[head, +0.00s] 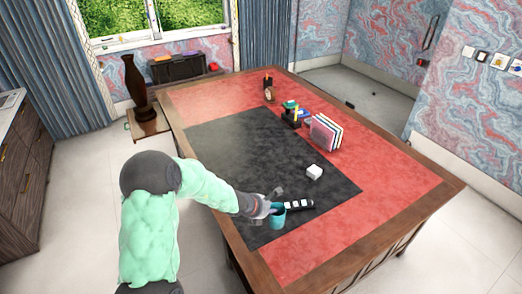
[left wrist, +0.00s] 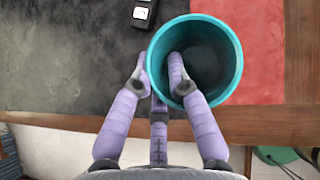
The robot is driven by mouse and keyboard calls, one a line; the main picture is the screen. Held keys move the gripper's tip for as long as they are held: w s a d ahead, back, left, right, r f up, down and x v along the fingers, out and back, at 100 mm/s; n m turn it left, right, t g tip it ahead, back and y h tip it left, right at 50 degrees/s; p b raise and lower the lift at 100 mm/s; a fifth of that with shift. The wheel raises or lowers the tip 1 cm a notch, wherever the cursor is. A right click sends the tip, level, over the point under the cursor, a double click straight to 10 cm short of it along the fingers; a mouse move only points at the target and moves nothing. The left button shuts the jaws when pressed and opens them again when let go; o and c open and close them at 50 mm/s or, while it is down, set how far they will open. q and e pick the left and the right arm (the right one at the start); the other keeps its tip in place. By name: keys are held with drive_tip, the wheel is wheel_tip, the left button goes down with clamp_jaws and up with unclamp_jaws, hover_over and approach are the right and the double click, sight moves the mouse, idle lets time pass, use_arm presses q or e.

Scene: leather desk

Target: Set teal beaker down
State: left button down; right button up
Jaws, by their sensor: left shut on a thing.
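The teal beaker (head: 278,217) is at the near edge of the dark mat on the desk in the head view. In the left wrist view the teal beaker (left wrist: 208,48) shows from above, open mouth up and empty inside. My left gripper (head: 266,209) is shut on its wall; in the left wrist view one finger of the gripper (left wrist: 158,78) is inside the rim and the other outside. I cannot tell whether the beaker's base touches the desk. My right gripper is not in view.
A dark strip with white blocks (head: 298,204) lies right beside the beaker. A white cube (head: 314,172) sits farther back. Upright books (head: 325,133) and small items stand toward the far side. The dark mat's left part (head: 225,150) is clear. The desk's wooden edge (left wrist: 260,125) is close.

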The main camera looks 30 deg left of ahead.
use_arm(q)
drive_tip(key=s+a+n+y+p, duration=0.1)
drive_tip(key=s+a+p, duration=0.2)
drive_tip(key=a+p, duration=0.25)
drive_tip(key=s+a+p, duration=0.3)
drive_tip(key=a+p, duration=0.1)
drive_tip(key=a, duration=0.3)
drive_tip(key=shift+y, duration=0.3)
drive_tip(key=shift+w+a+f+p, duration=0.55)
drive_tip(key=shift+w+a+f, duration=0.75)
drive_tip(key=shift+w+f, duration=0.8)
drive_tip(key=shift+w+a+f+p, duration=0.55)
drive_tip(key=shift+w+a+f, duration=0.75)
drive_tip(key=shift+w+f, duration=0.8)
drive_tip(key=shift+w+a+f+p, duration=0.55)
drive_tip(key=shift+w+a+f, duration=0.75)
drive_tip(key=shift+w+f, duration=0.8)
drive_tip(key=shift+s+f, duration=0.25)
drive_tip(key=shift+s, duration=0.1)
drive_tip(key=shift+f, duration=0.25)
drive_tip(key=c, duration=1.2)
unclamp_jaws()
